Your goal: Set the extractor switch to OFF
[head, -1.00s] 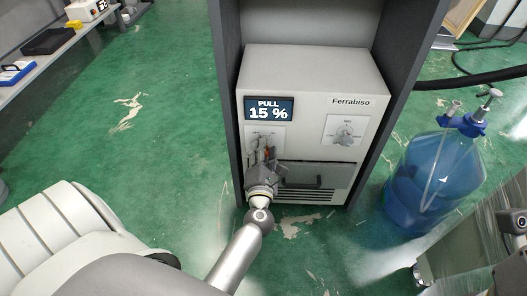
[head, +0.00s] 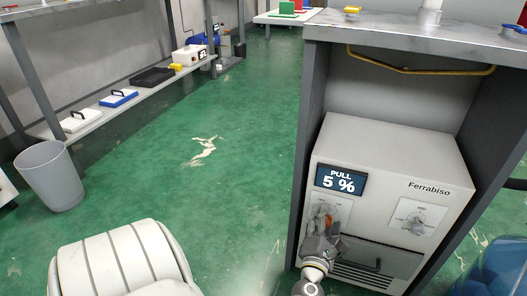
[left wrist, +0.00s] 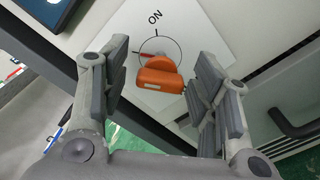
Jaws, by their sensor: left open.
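The extractor is a pale box (head: 385,150) marked Ferrabiso, standing in a grey frame; its display (head: 340,180) reads PULL 5 %. The switch is an orange knob (left wrist: 160,76) on a white plate (left wrist: 200,30) with the label ON and a short tick beside a dark ring. A thin red mark shows at the knob's left side. No OFF label shows. My left gripper (left wrist: 160,92) is open, one finger on each side of the knob, with gaps visible. In the head view my left gripper (head: 322,238) covers much of the switch plate. My right gripper is out of view.
A second dial (head: 416,219) is on the box's right side. A dark handle (left wrist: 290,125) projects beside my gripper's right finger. The frame's side panels flank the box.

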